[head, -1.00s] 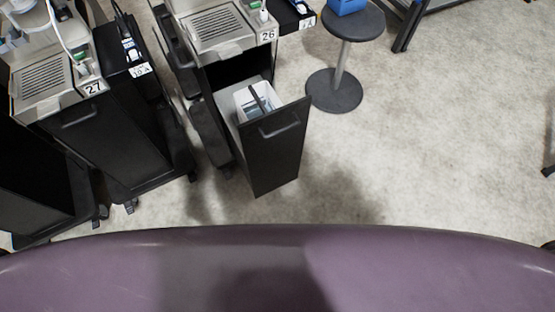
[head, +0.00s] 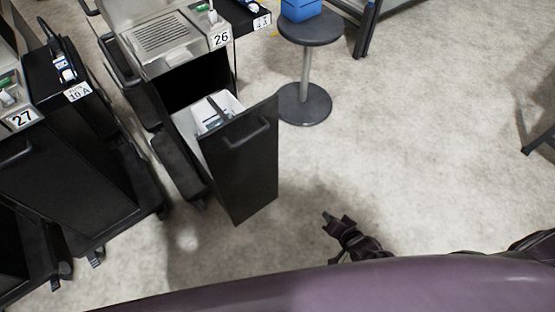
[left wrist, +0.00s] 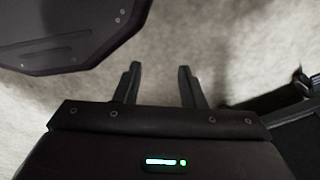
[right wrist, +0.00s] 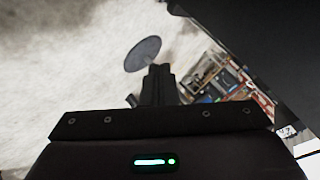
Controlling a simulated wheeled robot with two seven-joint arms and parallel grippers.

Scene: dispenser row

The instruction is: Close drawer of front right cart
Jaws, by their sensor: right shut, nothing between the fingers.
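The cart numbered 26 (head: 165,38) has its tall black drawer (head: 250,170) pulled well out. The drawer front carries a bar handle (head: 247,133), and a white bin (head: 212,112) sits inside. My right gripper (head: 327,216) is to the right of the drawer front, apart from it, over bare floor. In the right wrist view its fingers (right wrist: 158,70) are together and empty, with a large dark surface at upper right that I cannot identify. My left gripper (left wrist: 160,69) shows only in the left wrist view, fingers apart, with nothing between them.
The cart numbered 27 (head: 22,118) stands at the left, with a narrow black unit (head: 65,85) between the carts. A round stool (head: 305,103) with a blue box (head: 300,10) stands behind and right of the drawer.

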